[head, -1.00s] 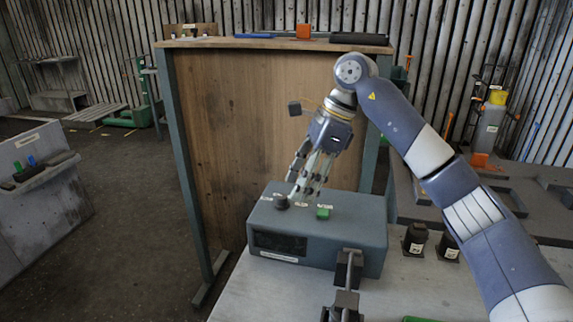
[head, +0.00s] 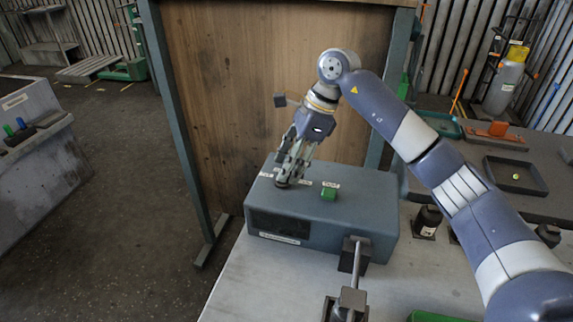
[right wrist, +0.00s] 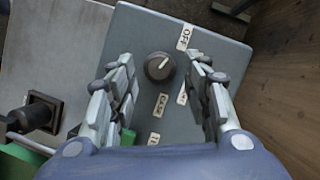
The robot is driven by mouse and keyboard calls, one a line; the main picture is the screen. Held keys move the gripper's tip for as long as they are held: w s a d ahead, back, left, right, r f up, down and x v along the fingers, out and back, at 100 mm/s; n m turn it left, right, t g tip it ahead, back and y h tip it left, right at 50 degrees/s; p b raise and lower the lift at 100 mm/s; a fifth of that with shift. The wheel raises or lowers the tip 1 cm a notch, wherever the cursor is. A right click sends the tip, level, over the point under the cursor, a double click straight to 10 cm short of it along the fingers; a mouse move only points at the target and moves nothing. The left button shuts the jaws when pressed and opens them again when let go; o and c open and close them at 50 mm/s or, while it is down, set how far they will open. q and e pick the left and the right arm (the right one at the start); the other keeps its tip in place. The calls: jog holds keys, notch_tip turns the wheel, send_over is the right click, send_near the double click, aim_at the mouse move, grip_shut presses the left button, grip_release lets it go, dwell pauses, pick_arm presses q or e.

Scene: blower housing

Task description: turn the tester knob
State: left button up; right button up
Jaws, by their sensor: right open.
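The tester (head: 345,215) is a blue-grey box on the bench, with a dark display on its front face. Its round dark knob (right wrist: 159,67) sits on the top face, with a pale pointer line aimed up and right, towards the OFF label (right wrist: 184,37). More labels lie beside and below the knob. My right gripper (head: 287,178) points down over the knob, which is mostly hidden by the fingers in the head view. In the right wrist view the open fingers (right wrist: 162,72) stand on either side of the knob, with gaps visible. My left gripper is not in view.
A green button (head: 328,194) is on the tester top, right of the knob. A metal fixture with a rod (head: 353,270) stands in front of the tester. A wooden panel (head: 270,90) rises behind.

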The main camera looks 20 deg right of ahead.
jog(key=shift+x, duration=0.9)
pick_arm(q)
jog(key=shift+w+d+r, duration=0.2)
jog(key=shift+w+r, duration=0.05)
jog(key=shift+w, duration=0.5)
pick_arm(e)
jog(key=shift+c, duration=0.6)
jog(key=c, duration=0.9)
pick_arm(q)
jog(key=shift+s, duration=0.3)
pick_arm(e)
jog(key=shift+c, duration=0.2)
